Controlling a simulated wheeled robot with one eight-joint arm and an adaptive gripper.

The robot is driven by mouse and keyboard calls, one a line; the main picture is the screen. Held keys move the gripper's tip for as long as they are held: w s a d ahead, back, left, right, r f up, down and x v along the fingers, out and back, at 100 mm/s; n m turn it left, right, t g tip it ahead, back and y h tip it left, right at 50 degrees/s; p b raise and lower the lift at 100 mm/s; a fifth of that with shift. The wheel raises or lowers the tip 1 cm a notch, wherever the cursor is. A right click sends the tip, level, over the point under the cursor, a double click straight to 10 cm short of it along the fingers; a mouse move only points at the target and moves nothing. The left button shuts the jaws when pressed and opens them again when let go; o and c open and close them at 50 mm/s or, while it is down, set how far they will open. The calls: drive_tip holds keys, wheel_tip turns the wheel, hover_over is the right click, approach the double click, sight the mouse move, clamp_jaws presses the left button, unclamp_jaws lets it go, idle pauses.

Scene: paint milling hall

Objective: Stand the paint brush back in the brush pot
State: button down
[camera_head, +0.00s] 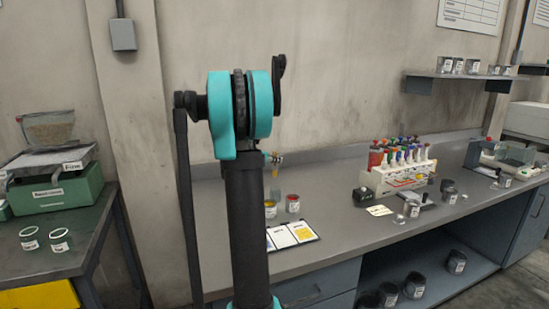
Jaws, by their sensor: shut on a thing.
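My own arm (246,225) rises in the foreground and covers part of the bench. I cannot make out my gripper or what it holds. Just right of the arm, at the back of the bench, stands a narrow upright grey-tan thing (275,187) with small coloured ends at its top. It may be the brush pot with brushes, but it is too small and partly covered to be sure. No loose paint brush can be made out.
A rack of coloured bottles (398,178) and a dark box (366,197) stand farther right. Grey bench (335,222) is clear between.

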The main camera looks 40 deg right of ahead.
wheel_tip(320, 180, down, 9)
idle(1.0)
drive_tip(key=shift+f, duration=0.15)
drive_tip(key=c, duration=1.4)
unclamp_jaws()
drive_tip(key=shift+c, duration=0.2)
drive_tip(key=v, duration=1.2)
